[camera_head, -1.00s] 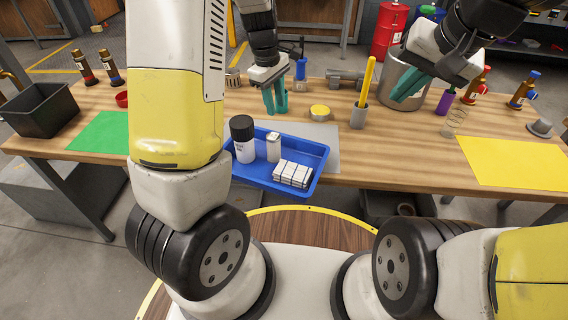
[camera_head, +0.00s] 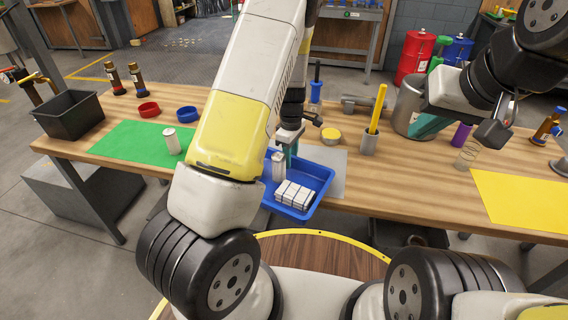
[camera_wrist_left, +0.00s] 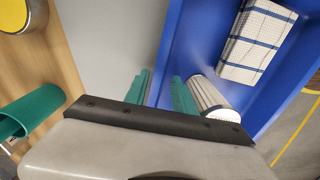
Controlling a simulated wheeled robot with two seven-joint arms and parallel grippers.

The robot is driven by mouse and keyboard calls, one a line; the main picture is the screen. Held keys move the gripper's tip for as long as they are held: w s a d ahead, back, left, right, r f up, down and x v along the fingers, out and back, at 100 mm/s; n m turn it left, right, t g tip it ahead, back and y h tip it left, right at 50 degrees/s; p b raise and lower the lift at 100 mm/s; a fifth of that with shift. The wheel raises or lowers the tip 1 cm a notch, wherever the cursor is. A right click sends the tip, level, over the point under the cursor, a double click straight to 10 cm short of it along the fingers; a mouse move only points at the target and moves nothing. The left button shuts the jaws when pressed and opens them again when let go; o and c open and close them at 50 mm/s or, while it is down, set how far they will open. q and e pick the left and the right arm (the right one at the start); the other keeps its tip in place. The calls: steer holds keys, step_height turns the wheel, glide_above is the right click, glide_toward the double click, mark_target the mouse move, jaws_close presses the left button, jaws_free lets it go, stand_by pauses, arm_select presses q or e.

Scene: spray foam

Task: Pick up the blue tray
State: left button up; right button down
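The blue tray (camera_head: 316,168) lies at the table's front edge in the head view. My left gripper (camera_head: 289,152) is low at the tray's far side. In the left wrist view, its teal fingers (camera_wrist_left: 162,92) stand on either side of the tray's blue wall (camera_wrist_left: 172,45). I cannot tell if they press on it. My right gripper (camera_head: 428,126) is by the grey pot, partly hidden, with teal finger showing.
A grey mat (camera_head: 338,160) lies under or beside the tray. A yellow tin (camera_head: 331,134) and a cup (camera_head: 369,144) with a yellow stick stand behind and right. A white can (camera_head: 173,141) stands on the green mat (camera_head: 125,142). The yellow mat (camera_head: 520,200) is clear.

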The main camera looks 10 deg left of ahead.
arm_select(q)
steer(key=shift+f, duration=0.1)
steer(key=shift+c, duration=0.4)
jaws_close()
stand_by(1.0)
